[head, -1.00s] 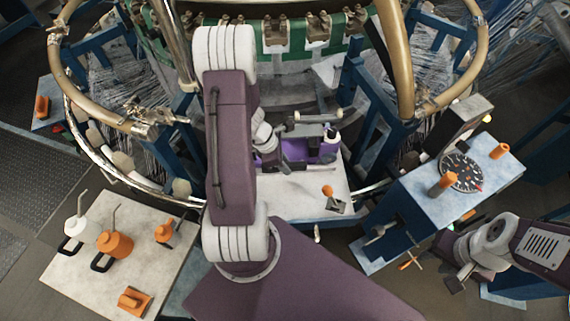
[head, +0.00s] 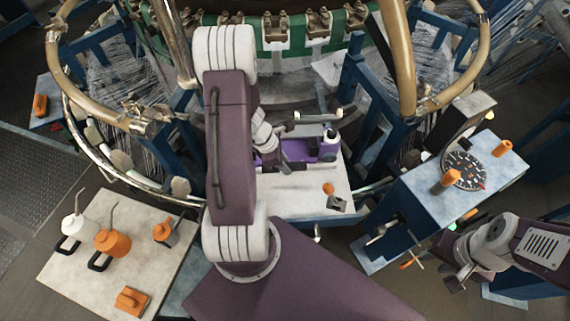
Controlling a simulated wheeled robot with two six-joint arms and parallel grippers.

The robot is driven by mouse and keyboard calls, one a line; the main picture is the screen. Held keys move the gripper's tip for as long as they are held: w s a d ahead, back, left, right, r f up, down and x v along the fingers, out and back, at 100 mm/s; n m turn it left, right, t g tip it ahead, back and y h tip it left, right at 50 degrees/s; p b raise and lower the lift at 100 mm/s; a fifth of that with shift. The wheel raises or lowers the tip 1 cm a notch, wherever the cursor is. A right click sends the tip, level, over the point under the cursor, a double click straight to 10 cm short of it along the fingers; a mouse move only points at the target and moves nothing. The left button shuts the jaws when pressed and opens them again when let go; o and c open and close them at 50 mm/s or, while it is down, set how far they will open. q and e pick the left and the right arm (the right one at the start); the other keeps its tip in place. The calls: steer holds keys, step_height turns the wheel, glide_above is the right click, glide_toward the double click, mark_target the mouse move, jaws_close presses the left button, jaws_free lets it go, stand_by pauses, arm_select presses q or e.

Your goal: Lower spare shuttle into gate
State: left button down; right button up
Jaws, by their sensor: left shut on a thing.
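The purple shuttle (head: 325,150) lies lengthwise at the middle of the loom's front, by the back edge of a pale table. A light bar (head: 318,116) shows just behind it. My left gripper (head: 283,153) is at the shuttle's left part and shut on it; the large arm link hides part of the wrist, and the fingertips are hard to make out. I cannot tell whether the shuttle touches the gate, as its underside is hidden. My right gripper (head: 455,272) hangs at the lower right, away from the shuttle; its finger opening is unclear.
The pale table (head: 290,205) holds an orange knob and small dark block. A left table (head: 75,270) carries bottles and orange-handled items. A blue stand (head: 420,205) with a dial (head: 464,171) is at right. Tan curved tubes (head: 402,60) and blue loom posts flank the shuttle.

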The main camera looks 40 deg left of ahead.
arm_select(q)
steer(key=shift+f+b, duration=0.35)
steer(key=shift+f, duration=0.05)
stand_by(0.4)
steer(key=c, duration=1.2)
jaws_free()
steer(key=shift+o, duration=0.2)
steer(key=p+v, duration=0.4)
steer(key=v, duration=0.4)
steer(key=shift+s+r, duration=0.15)
steer(key=shift+r, duration=0.2)
steer(key=shift+a+r, duration=0.1)
steer(key=shift+r, duration=0.05)
